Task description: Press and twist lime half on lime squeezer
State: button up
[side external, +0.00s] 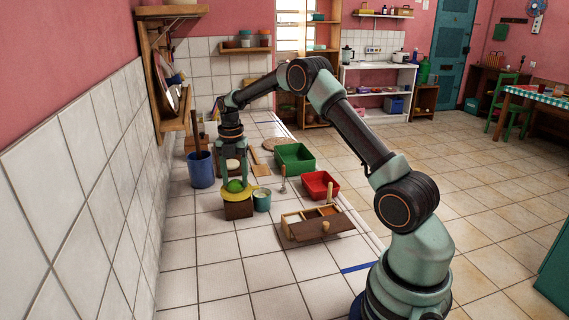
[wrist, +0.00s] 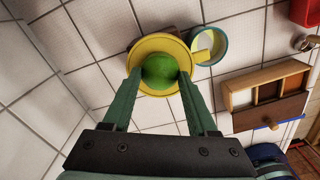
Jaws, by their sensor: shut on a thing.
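The green lime half (side external: 236,186) sits at the middle of the yellow lime squeezer (side external: 240,195), which rests on a brown block (side external: 238,210). My gripper (side external: 236,183) points down from above and is shut on the lime half. In the wrist view the lime half (wrist: 159,71) lies between the fingertips of my gripper (wrist: 159,76), inside the round yellow dish of the squeezer (wrist: 160,42). The lime hides the squeezer's centre, so I cannot tell how it meets the lime's underside.
A teal cup (side external: 262,202) stands close to the right of the squeezer. A blue bucket (side external: 201,171) is at the left, by the tiled wall. A wooden drawer box (side external: 318,226), a red crate (side external: 320,186) and a green crate (side external: 295,157) are to the right. Front tiles are clear.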

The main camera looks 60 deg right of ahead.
jog(key=shift+r, duration=3)
